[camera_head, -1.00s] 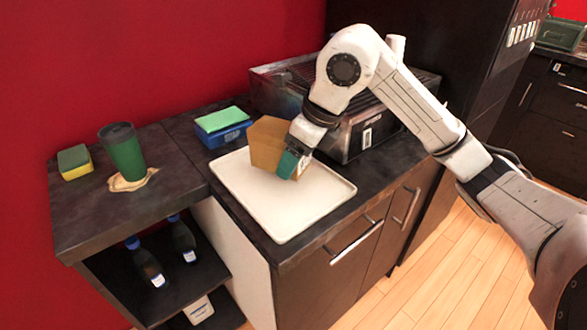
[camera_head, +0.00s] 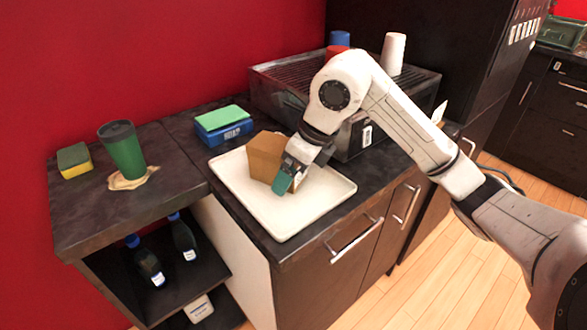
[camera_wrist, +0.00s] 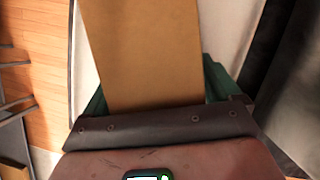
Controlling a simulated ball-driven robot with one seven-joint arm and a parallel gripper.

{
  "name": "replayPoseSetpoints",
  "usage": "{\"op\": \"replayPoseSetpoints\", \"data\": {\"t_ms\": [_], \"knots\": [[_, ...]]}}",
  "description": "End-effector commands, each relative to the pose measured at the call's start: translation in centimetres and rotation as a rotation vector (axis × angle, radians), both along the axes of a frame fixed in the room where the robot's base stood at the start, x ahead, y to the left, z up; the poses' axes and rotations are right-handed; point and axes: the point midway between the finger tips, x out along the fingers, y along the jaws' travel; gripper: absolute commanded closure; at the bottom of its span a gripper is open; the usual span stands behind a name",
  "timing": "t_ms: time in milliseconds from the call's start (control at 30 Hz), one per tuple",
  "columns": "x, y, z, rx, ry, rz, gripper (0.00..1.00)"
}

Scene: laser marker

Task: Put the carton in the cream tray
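The brown carton (camera_head: 264,155) is upright over the cream tray (camera_head: 280,222), toward its back, and looks to be at or very near the tray floor. Its lower front side is partly hidden by my gripper (camera_head: 287,178). In the wrist view the carton (camera_wrist: 145,50) fills the space between the green fingers of my gripper (camera_wrist: 155,88), with one finger against each side. My gripper is shut on the carton. The tray lies flat on the dark counter.
A dark coffee machine (camera_head: 290,95) with cups on top is at the back right. A green cup (camera_head: 123,150) and a yellow-green sponge (camera_head: 75,161) are at left. The tray's front is clear.

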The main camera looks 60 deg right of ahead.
Motion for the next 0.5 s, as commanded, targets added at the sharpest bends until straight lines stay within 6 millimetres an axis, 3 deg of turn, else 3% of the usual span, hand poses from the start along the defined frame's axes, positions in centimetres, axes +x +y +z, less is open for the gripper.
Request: {"op": "replayPoseSetpoints", "data": {"t_ms": [333, 500], "knots": [[0.0, 0.0, 0.2, 0.0, 0.0, 0.0, 0.04], [-0.5, -0.2, 1.7, -0.004, -0.001, -0.002, 0.04]]}}
